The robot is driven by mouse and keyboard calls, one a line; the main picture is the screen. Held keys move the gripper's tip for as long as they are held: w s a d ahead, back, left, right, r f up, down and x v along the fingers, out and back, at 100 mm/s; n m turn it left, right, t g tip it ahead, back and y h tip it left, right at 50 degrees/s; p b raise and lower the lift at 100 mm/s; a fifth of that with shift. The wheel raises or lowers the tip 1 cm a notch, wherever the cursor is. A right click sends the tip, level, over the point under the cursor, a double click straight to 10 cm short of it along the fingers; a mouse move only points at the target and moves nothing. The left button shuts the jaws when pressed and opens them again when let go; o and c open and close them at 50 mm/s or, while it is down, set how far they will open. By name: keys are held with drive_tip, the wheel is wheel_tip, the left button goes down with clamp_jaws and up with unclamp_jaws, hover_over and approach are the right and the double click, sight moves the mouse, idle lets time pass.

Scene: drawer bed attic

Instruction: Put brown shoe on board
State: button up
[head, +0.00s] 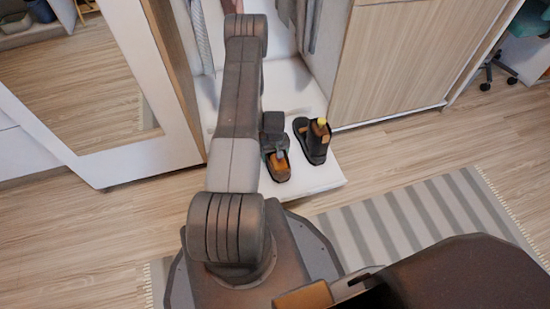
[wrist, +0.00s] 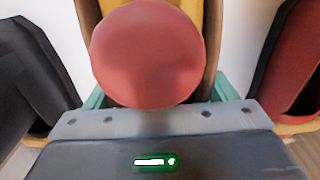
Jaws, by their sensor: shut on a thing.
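The brown shoe (head: 279,172), dark with an orange-brown top, is over the front part of the white board (head: 325,183). My gripper (head: 276,153) is shut on it from above. I cannot tell whether the sole touches the board. In the wrist view my gripper's teal fingers (wrist: 160,100) flank the shoe's brown sides (wrist: 212,40) and yellow inside. A round red part (wrist: 148,55) covers much of the middle and hides the shoe's lower part.
A light wood cabinet door (head: 405,60) is at right, a white-framed mirror (head: 90,85) at left. A striped rug (head: 400,215) lies in front on the wood floor.

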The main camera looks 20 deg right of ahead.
drive_tip(key=shift+f, duration=0.95)
drive_tip(key=o, duration=1.1)
drive_tip(key=shift+f, duration=0.1)
drive_tip(key=shift+o, duration=0.2)
wheel_tip(320, 180, up, 12)
drive_tip(key=p, duration=0.3)
drive_tip(key=shift+p, duration=0.3)
